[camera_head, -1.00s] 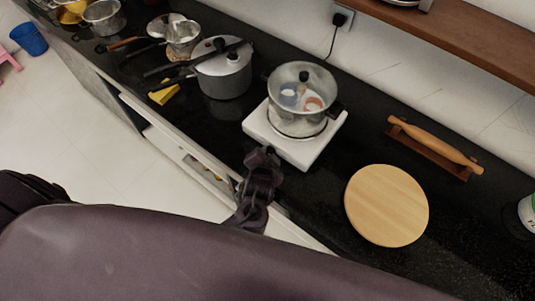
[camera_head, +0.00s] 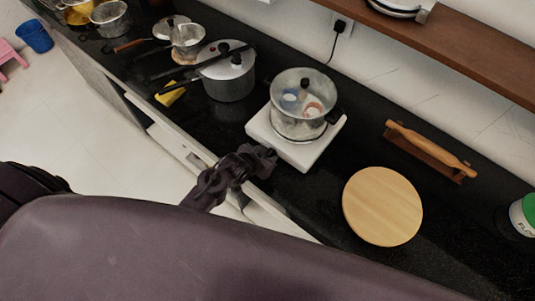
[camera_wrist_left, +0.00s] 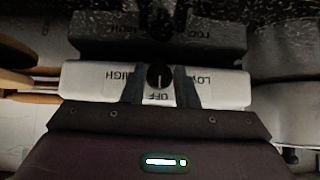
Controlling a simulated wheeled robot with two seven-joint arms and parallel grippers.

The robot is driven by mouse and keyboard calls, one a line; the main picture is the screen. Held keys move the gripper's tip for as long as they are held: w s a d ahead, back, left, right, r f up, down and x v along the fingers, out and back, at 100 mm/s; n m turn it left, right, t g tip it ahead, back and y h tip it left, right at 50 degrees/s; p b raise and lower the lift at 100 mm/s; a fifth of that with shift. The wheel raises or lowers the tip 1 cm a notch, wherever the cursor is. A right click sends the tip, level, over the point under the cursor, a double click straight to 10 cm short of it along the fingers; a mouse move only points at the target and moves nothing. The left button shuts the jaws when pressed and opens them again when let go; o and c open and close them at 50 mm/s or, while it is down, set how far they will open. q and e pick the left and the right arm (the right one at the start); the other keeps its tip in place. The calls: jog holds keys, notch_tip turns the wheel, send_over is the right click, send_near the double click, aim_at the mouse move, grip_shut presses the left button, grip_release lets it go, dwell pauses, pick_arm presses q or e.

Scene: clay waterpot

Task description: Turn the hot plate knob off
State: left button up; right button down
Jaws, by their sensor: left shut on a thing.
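The white hot plate (camera_head: 318,145) stands on the black counter with a glass-lidded pot (camera_head: 303,104) on top. My left gripper (camera_head: 266,158) is at its front left side, with the wrist reaching in from the lower left. In the left wrist view, the white front panel (camera_wrist_left: 232,88) shows HIGH, LOW and OFF upside down. The small dark round knob (camera_wrist_left: 159,77) sits between my two fingers (camera_wrist_left: 160,89), which are shut on it. A thin light mark shows on the knob, above the OFF label. My right gripper is not in view.
A round wooden board (camera_head: 383,206) and a rolling pin on a stand (camera_head: 430,150) lie to the right. A grey pressure cooker (camera_head: 228,72) and a yellow cloth (camera_head: 171,94) are to the left. A wooden shelf (camera_head: 460,50) runs above the counter.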

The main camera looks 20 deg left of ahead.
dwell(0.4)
pick_arm(q)
jog(key=o, duration=0.6)
jog(key=shift+o, duration=0.2)
jog(key=b+v, duration=0.1)
jog(key=v, duration=0.5)
jog(key=shift+s+a+r, duration=0.1)
jog(key=shift+s, duration=0.05)
jog(key=shift+s+a+r, duration=0.1)
jog(key=shift+s+r, duration=0.3)
jog(key=shift+r, duration=0.15)
